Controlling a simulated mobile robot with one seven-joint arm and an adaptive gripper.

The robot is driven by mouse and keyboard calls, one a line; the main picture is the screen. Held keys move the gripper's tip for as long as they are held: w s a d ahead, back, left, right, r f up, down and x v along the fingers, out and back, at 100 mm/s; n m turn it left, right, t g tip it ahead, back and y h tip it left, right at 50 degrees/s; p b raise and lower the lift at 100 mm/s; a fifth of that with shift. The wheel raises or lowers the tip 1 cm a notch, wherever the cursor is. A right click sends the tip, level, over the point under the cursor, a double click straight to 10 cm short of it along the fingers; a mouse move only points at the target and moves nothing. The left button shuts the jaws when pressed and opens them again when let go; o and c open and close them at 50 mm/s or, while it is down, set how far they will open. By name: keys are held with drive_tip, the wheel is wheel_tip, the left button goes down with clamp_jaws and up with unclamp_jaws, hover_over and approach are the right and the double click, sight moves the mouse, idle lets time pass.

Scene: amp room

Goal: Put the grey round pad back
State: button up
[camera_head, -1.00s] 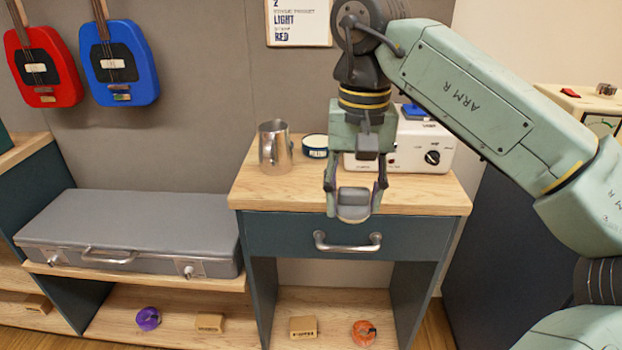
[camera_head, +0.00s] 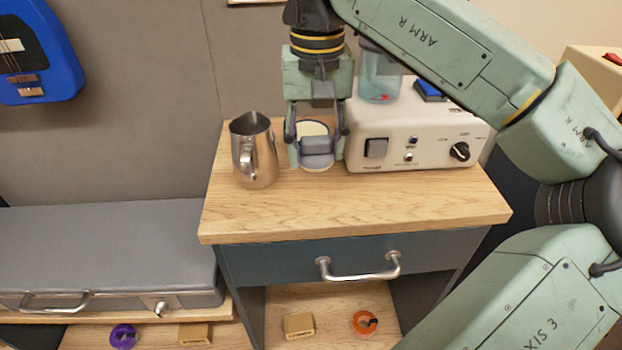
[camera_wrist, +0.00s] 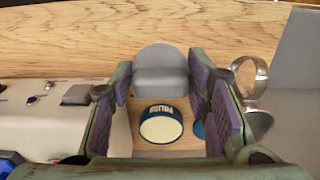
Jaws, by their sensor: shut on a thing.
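The grey round pad (camera_head: 317,160) is between the fingers of my gripper (camera_head: 318,140), above the wooden top of the drawer unit. It has a blocky grip on a rounded disc. In the wrist view the pad (camera_wrist: 160,72) sits between the purple finger faces of my gripper (camera_wrist: 162,95). A round polish tin (camera_wrist: 161,125) with a cream top and dark blue side stands on the wood close by. In the head view the tin's cream top (camera_head: 312,128) shows behind the gripper, partly hidden. I cannot tell whether the pad touches anything below.
A steel jug (camera_head: 254,152) stands just left of my gripper. A white machine (camera_head: 415,135) with a knob and a clear container (camera_head: 380,78) stands close on the right. The front of the wooden top (camera_head: 350,215) is clear. A grey case (camera_head: 100,250) lies at lower left.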

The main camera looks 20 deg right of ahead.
sight(317, 139)
wheel_tip(317, 139, down, 8)
drive_tip(key=shift+r, duration=0.25)
drive_tip(key=shift+f, duration=0.2)
drive_tip(key=o, duration=1.1)
drive_tip(key=shift+r, duration=0.15)
wheel_tip(317, 139, up, 12)
drive_tip(key=shift+r, duration=0.1)
